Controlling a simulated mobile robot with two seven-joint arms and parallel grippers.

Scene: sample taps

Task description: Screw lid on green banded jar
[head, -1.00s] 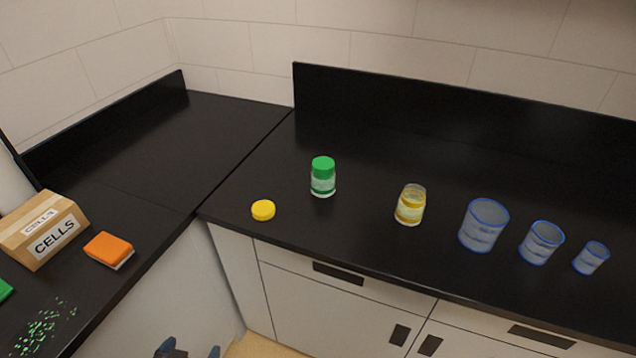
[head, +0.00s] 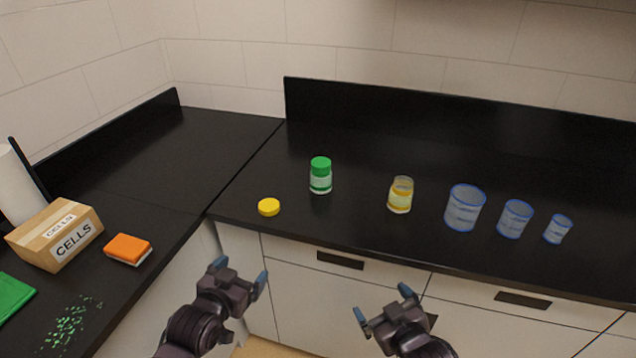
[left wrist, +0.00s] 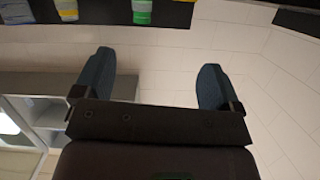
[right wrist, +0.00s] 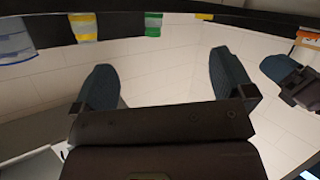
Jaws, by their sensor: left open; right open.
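The green-banded jar (head: 320,184) stands upright on the black counter with a green lid (head: 320,164) on top. I cannot tell how tightly the lid sits. This jar also shows at the top of the left wrist view (left wrist: 142,12) and right wrist view (right wrist: 153,26). A yellow lid (head: 269,207) lies flat near the counter's front edge, left of the jar. A yellow-banded jar (head: 400,196) without a lid stands to the right. My left gripper (head: 240,274) and right gripper (head: 384,304) are open and empty, in front of the counter edge, apart from everything.
Several blue-rimmed beakers (head: 465,209) stand on the right of the counter. The counter behind the jars is clear.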

